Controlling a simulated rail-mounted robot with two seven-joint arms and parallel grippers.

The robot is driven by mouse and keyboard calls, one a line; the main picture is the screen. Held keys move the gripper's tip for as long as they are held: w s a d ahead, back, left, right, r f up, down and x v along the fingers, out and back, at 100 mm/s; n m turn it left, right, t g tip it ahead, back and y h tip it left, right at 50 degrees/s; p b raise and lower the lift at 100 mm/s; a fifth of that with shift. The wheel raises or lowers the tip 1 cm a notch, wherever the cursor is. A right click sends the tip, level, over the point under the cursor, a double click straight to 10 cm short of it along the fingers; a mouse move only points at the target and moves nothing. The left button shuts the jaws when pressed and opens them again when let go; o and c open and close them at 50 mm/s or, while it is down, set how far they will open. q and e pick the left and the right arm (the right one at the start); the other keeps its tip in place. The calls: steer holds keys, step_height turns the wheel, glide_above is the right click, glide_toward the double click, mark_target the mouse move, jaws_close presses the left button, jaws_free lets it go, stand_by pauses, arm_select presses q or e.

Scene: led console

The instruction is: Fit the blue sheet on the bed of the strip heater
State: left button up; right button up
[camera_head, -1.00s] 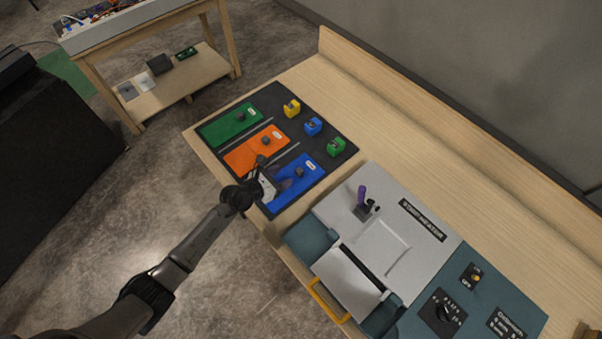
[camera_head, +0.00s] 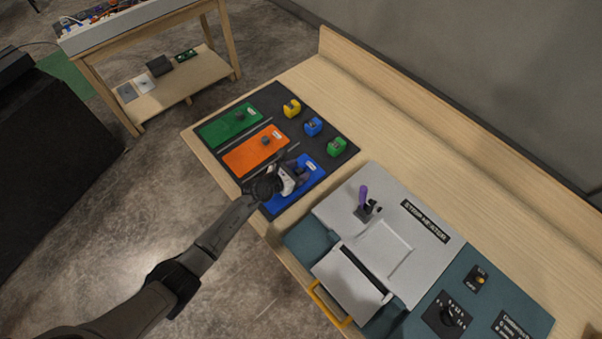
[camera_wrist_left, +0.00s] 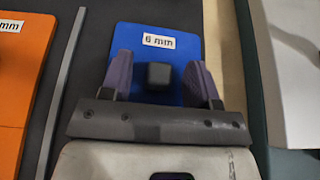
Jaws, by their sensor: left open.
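The blue sheet (camera_head: 313,165) lies flat on the dark mat, nearest the strip heater. In the left wrist view the blue sheet (camera_wrist_left: 187,48) has a "6 mm" label and a dark square knob (camera_wrist_left: 158,76). My left gripper (camera_head: 297,168) is over the sheet. Its purple fingers (camera_wrist_left: 160,78) are open, one on each side of the knob, with gaps between. The strip heater (camera_head: 335,205) is a grey and teal unit with a pale recessed bed (camera_head: 385,248) and a purple-handled lever (camera_head: 363,197). My right gripper is not in view.
An orange sheet (camera_head: 248,158) and a green sheet (camera_head: 222,129) lie on the same mat (camera_head: 335,160), parted by thin grey bars. Yellow (camera_head: 291,108), blue (camera_head: 313,127) and green (camera_head: 337,147) blocks stand along its far side. A yellow handle (camera_head: 325,305) sticks out at the heater's front.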

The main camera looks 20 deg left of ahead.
arm_select(q)
steer(key=c, duration=0.8)
jaws_close()
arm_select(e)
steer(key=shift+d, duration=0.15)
